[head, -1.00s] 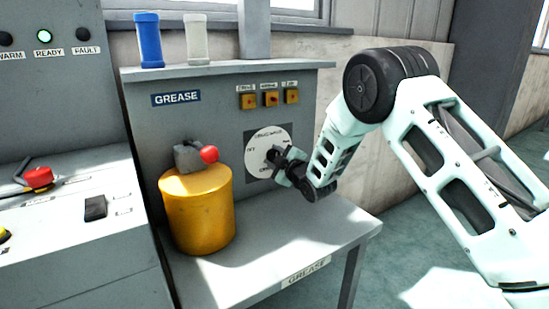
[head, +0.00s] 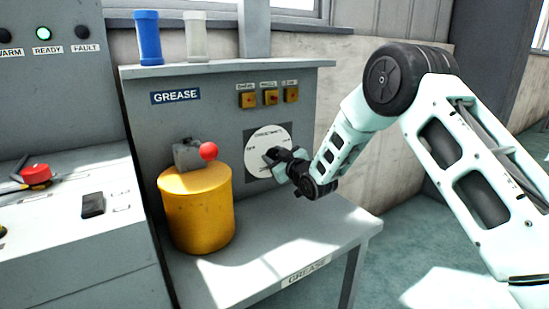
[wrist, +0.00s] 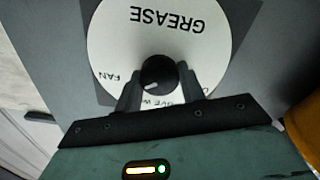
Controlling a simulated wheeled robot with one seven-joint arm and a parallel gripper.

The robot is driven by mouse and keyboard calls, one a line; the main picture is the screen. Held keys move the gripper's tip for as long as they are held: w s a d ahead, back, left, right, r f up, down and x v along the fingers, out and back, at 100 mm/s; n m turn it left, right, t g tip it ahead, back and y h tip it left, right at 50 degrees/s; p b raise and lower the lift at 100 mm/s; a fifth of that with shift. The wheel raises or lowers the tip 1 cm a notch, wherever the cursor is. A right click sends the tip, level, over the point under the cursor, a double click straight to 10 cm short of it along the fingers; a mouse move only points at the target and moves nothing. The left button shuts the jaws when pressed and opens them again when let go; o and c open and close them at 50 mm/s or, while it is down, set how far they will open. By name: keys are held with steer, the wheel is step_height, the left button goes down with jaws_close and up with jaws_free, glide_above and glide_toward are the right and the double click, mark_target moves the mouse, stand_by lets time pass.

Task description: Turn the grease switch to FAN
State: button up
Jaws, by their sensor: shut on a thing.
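The grease switch is a round white dial plate (head: 262,142) on the grey panel, with a dark knob (wrist: 158,72) at its centre. My gripper (wrist: 165,88) is shut on the knob, one finger on each side of it; in the head view my gripper (head: 279,161) covers the knob. In the wrist view the plate looks upside down, with GREASE at the top, FAN (wrist: 118,77) at the left and partly hidden lettering at the bottom. A small pale mark on the knob sits at its lower left; its exact heading is hard to tell.
A yellow canister (head: 198,212) with a red ball handle stands on the grey bench (head: 262,250), left of my gripper. Small orange switches (head: 270,97) sit above the dial. A blue cylinder (head: 148,38) and a pale one (head: 196,37) stand on the top ledge.

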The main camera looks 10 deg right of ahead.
steer(key=shift+f+m, duration=0.1)
steer(key=shift+m, duration=1)
steer(key=o, duration=1)
steer(key=p+v, duration=0.1)
steer(key=v, duration=1.6)
steer(key=shift+s, duration=0.25)
